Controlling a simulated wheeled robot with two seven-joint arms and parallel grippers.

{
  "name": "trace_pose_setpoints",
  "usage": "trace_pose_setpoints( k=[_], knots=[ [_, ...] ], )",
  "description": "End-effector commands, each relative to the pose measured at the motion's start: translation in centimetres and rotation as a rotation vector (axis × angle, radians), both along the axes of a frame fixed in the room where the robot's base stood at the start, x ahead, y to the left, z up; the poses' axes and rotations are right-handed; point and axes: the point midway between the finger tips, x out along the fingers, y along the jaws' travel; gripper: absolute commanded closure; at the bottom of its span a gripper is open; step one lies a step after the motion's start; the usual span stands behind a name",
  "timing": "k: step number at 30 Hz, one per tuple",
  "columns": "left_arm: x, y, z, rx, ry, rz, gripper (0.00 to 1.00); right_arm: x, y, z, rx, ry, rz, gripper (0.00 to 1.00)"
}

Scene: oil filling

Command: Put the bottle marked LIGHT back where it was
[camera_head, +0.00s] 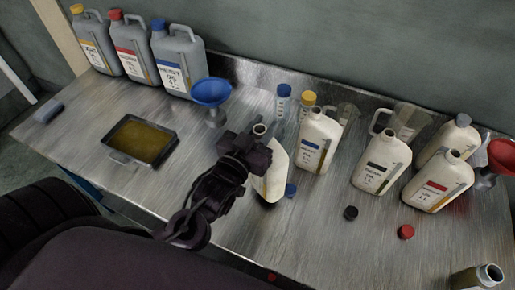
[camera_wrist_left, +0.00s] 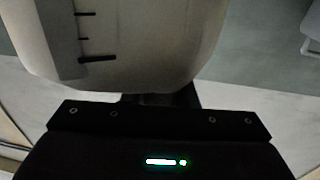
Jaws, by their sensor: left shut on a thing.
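My left gripper (camera_head: 257,156) is shut on a white bottle (camera_head: 274,178) with an open neck. In the head view the gripper covers part of this bottle, and no label on it can be read. In the left wrist view its pale body (camera_wrist_left: 150,40), with a strip and short dark level marks, fills the top. I cannot tell whether its base touches the table. To its right stand similar white bottles: a blue-banded one (camera_head: 315,146), a black-banded one (camera_head: 379,166) and a red-banded one (camera_head: 434,186). Their small print is unclear. My right gripper is not in view.
Grey jugs (camera_head: 133,58) stand at the back left. A tray of yellowish oil (camera_head: 148,142), a blue funnel (camera_head: 211,94) and a red funnel (camera_head: 502,156) are on the metal table (camera_head: 240,262). Blue (camera_head: 291,190), black (camera_head: 351,213) and red (camera_head: 406,232) caps lie loose. The front middle is mostly clear.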

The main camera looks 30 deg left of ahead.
Motion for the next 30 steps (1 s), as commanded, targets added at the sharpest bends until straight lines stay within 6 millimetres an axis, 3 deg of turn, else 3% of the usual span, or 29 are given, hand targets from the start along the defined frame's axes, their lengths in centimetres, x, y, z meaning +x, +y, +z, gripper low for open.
trace_pose_setpoints(
  k=[9, 15, 24, 27, 30],
  knots=[
    [8.2, 2.7, 6.0, 0.009, -0.022, -0.002, 1.00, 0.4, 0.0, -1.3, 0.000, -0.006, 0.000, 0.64],
    [11.9, 5.5, 10.7, 0.014, -0.010, 0.030, 1.00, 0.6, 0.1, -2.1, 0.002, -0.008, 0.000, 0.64],
    [14.1, 9.1, 15.6, 0.005, 0.018, 0.087, 1.00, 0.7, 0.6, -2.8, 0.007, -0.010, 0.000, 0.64],
    [14.2, 9.6, 16.1, 0.004, 0.024, 0.097, 1.00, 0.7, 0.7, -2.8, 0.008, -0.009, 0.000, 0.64],
    [14.3, 9.8, 15.4, 0.002, 0.030, 0.099, 1.00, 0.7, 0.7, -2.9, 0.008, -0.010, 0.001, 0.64]
  ],
)
